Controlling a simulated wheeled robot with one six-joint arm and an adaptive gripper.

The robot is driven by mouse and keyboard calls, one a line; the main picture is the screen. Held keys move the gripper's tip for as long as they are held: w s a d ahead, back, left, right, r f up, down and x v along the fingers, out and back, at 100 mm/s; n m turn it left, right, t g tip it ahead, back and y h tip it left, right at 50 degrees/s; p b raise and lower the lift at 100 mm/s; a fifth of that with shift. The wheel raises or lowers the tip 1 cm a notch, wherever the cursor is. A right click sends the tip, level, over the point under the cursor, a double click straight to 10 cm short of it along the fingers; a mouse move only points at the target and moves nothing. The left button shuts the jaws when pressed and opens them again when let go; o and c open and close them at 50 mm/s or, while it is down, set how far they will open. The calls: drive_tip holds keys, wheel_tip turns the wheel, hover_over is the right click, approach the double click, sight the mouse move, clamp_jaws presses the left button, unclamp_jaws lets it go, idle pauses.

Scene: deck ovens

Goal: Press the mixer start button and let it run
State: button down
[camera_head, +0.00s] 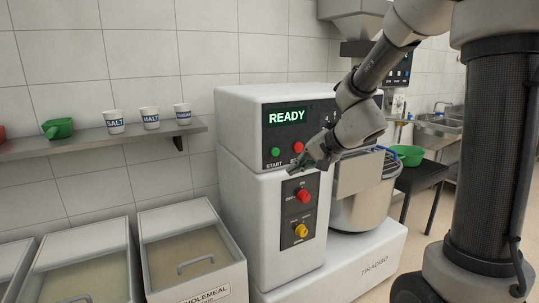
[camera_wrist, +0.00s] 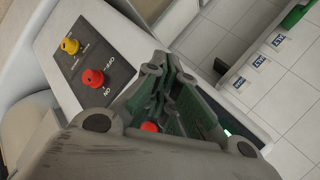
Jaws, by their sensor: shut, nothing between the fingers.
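The mixer (camera_head: 265,215) is a white machine with a dark upper panel. Its green display (camera_head: 287,117) reads READY. The green start button (camera_head: 276,152) is below the display at left, labelled START. A red button (camera_head: 297,148) sits to its right. My gripper (camera_head: 308,158) is in front of the panel, close to the red button and right of the green one. In the wrist view my gripper (camera_wrist: 165,95) is shut and empty, with a red button (camera_wrist: 150,126) partly visible between its fingers. The start button is not visible in the wrist view. I cannot tell whether the fingers touch the panel.
A lower panel carries a red knob (camera_head: 304,196) and a yellow knob (camera_head: 301,231). The mixing bowl (camera_head: 362,200) stands at right. Flour bins (camera_head: 190,250) are at left. A shelf (camera_head: 95,140) holds labelled cups and a green scoop (camera_head: 58,128).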

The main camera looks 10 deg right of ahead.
sight(278, 155)
idle(0.3)
drive_tip(key=shift+w+a, duration=0.45)
drive_tip(key=shift+w, duration=0.95)
drive_tip(key=shift+w+a, duration=0.45)
drive_tip(key=shift+w, duration=0.9)
drive_tip(key=shift+w+a, duration=0.45)
drive_tip(key=shift+w, duration=0.95)
drive_tip(key=shift+w+a, duration=0.15)
drive_tip(key=shift+w, duration=0.25)
drive_tip(key=shift+w+a, duration=0.15)
drive_tip(key=shift+w, duration=0.25)
drive_tip(key=shift+s+d, duration=0.3)
drive_tip(key=shift+s, duration=0.5)
